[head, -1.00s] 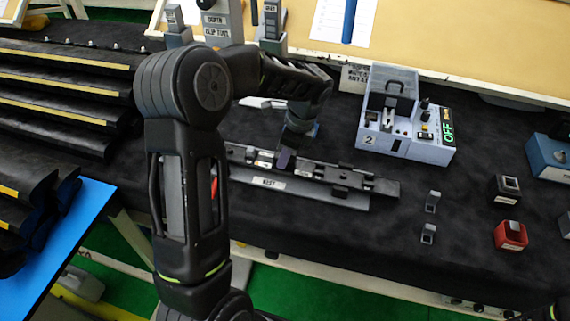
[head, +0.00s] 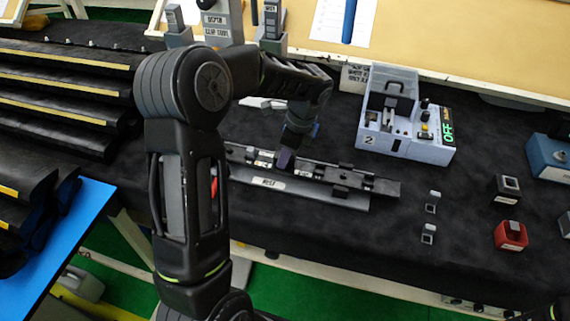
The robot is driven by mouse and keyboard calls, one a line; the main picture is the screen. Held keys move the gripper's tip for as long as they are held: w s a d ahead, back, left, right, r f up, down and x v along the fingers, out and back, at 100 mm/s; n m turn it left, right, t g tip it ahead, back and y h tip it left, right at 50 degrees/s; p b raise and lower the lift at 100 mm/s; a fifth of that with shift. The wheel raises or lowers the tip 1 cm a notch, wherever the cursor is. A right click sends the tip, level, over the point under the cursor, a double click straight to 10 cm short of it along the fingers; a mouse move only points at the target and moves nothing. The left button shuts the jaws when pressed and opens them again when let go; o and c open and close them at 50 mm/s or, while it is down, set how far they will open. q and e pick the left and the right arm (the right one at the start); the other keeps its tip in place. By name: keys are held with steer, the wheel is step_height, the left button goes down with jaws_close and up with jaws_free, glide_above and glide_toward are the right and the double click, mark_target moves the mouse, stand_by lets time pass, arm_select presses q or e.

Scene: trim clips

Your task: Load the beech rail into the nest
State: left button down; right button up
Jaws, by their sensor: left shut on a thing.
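The nest (head: 310,194) is a long grey base with a "NEST" label on its front edge, on the dark bench. A long dark rail (head: 374,184) lies along it and appears seated, though I cannot tell if it is fully down. No pale wood colour shows on it. My left gripper (head: 284,161) points down onto the rail left of its middle and is shut on it. The fingertips are partly hidden by my wrist, and my left arm hides the left end of the nest. My right gripper is out of view.
A grey box with a lever (head: 408,150), marked 2 and OFF, stands behind the nest's right end. Small clips (head: 430,233), a black block (head: 504,188) and a red block (head: 510,235) are at the right. Padded dark racks (head: 60,85) fill the left.

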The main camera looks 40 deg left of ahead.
mark_target(270, 162)
arm_select(q)
steer(key=shift+s+a+f, duration=0.1)
steer(key=shift+s+a, duration=0.25)
steer(key=shift+a, duration=0.4)
steer(key=shift+s+a+f, duration=0.1)
steer(key=shift+s+a, duration=0.2)
steer(key=shift+a, duration=0.45)
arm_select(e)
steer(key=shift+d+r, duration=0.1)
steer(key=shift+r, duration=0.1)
arm_select(q)
steer(key=c, duration=1.2)
jaws_free()
steer(key=shift+s+f, duration=0.1)
steer(key=shift+d+r+p, duration=0.1)
steer(key=shift+r+p, duration=0.45)
steer(key=shift+p, duration=0.1)
steer(key=p+v, duration=0.2)
steer(key=v, duration=0.3)
steer(key=shift+w+d+r, duration=0.15)
steer(key=shift+w+r, duration=0.15)
steer(key=shift+r, duration=0.1)
steer(key=shift+v, duration=0.8)
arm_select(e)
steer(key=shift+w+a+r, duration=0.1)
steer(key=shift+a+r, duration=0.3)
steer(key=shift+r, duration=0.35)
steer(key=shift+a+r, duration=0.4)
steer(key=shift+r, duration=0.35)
